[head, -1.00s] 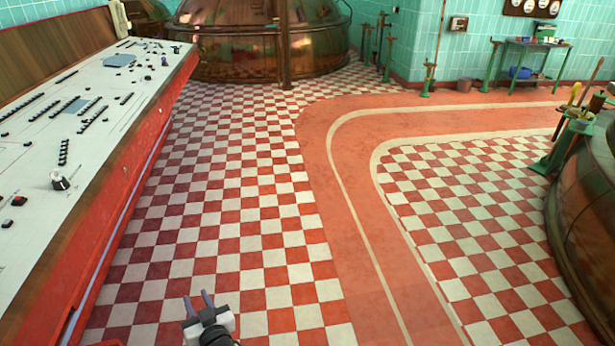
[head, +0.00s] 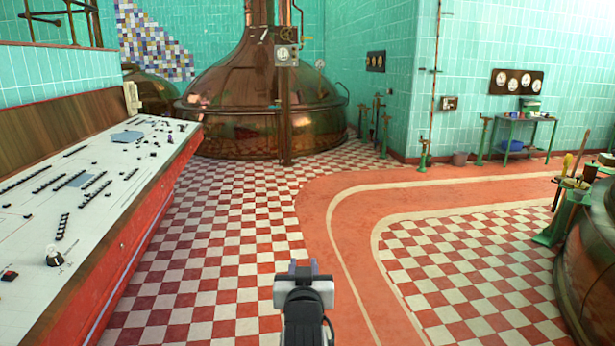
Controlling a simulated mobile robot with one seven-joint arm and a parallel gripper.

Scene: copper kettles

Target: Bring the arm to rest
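My gripper (head: 303,267) shows at the bottom middle of the head view, seen from behind, with my dark wrist below it. Its two short fingers point away from me, with a small gap between the tips. I see nothing between them. It is in the air over the checkered floor (head: 236,214), apart from the control desk and the kettles.
A long control desk (head: 96,190) with switches runs along the left. A large copper kettle (head: 262,95) stands at the back. Another copper vessel (head: 590,250) curves in at the right edge. A green table (head: 527,122) stands at the back right. The middle floor is clear.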

